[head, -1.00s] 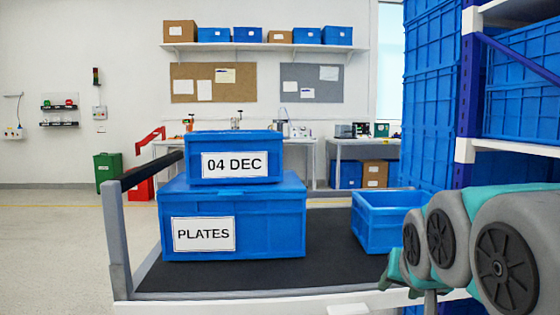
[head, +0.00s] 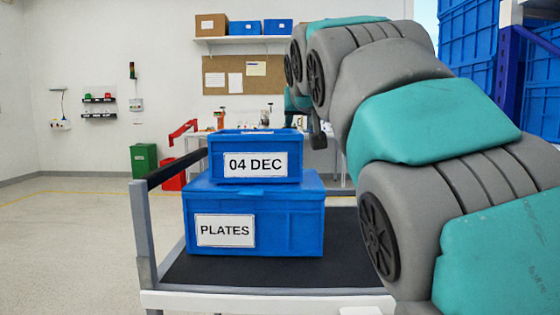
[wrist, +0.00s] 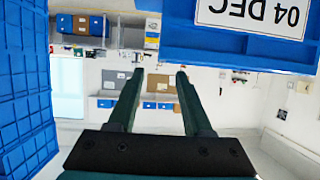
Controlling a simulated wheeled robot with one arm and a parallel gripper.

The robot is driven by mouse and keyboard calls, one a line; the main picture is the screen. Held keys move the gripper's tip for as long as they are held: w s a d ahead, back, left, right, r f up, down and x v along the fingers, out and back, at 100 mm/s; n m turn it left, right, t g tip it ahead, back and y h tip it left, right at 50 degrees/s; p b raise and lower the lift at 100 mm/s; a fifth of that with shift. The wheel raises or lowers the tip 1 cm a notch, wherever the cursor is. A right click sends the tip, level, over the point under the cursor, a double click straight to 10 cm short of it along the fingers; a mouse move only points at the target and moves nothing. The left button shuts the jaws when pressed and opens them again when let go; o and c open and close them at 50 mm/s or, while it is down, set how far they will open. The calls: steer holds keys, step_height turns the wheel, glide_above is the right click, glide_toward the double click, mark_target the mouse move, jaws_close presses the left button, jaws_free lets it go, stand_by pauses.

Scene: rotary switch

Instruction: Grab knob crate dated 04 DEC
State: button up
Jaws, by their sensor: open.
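The blue crate labelled 04 DEC (head: 255,155) sits on top of a larger blue crate labelled PLATES (head: 288,228) on a black-topped cart. In the wrist view, which is upside down, the 04 DEC crate (wrist: 235,50) fills the upper right with its white label. My gripper (wrist: 158,78) is open and empty, its two dark fingers apart. The crate is to the right of the fingers in that view, not between them. In the head view my arm reaches past the crate's right side, and the gripper's end is mostly hidden.
The cart top (head: 345,250) is bare right of the crates until my arm hides it. A rail (head: 172,168) runs along its left side. Tall stacked blue crates (head: 468,60) stand at the right and fill the left of the wrist view (wrist: 22,90).

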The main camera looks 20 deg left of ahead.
mark_target(297, 132)
steer(key=x, duration=0.5)
steer(key=p+x, duration=0.1)
steer(key=x, duration=0.2)
steer(key=shift+s+a+f, duration=0.1)
steer(key=shift+s+f, duration=0.05)
steer(key=shift+f, duration=0.1)
jaws_close()
stand_by(1.2)
